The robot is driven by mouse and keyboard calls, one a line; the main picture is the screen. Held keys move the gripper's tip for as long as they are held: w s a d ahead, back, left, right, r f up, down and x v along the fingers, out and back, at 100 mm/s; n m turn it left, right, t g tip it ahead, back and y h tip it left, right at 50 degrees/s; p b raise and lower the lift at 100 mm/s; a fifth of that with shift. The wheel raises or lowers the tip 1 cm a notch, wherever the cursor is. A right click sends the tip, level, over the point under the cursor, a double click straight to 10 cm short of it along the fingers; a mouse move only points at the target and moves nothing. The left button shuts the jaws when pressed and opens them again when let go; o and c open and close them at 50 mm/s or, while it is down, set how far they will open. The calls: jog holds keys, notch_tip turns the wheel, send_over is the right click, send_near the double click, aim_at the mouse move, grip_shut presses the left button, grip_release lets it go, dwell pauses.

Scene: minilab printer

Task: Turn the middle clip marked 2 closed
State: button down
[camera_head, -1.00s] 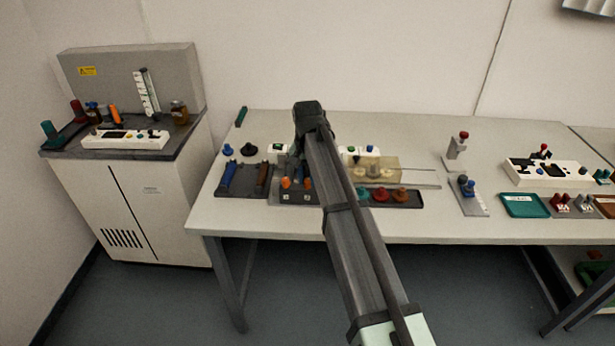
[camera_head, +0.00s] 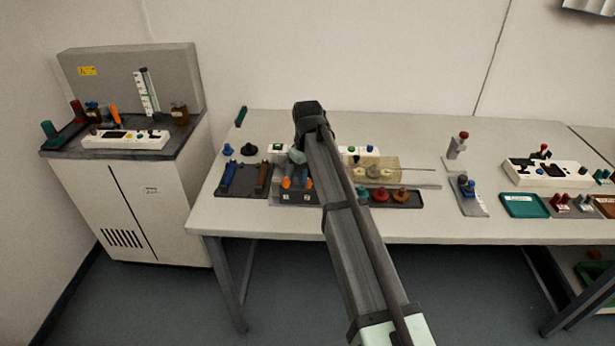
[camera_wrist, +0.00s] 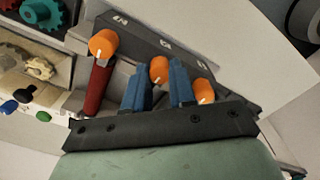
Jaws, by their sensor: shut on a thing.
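In the wrist view three clips with orange round ends stand in a row on a dark block (camera_wrist: 135,33). The middle clip (camera_wrist: 159,68) shows its orange end with a white line, between the two blue fingers of my gripper (camera_wrist: 159,80). My gripper is shut on this clip; the fingers hide most of its body. The left clip (camera_wrist: 103,43) has a red arm (camera_wrist: 95,88) reaching toward me. The right clip (camera_wrist: 204,90) is partly hidden by my gripper's dark bar. In the head view my gripper (camera_head: 297,171) is over the block.
A dark tray (camera_head: 243,180) with blue and brown handles lies left of the block.

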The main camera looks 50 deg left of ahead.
jog(key=shift+n, duration=0.6)
jog(key=c, duration=0.9)
grip_release()
jog(key=shift+r, duration=0.1)
notch_tip(320, 180, up, 14)
jog(key=shift+f, duration=0.15)
jog(key=shift+w, duration=0.1)
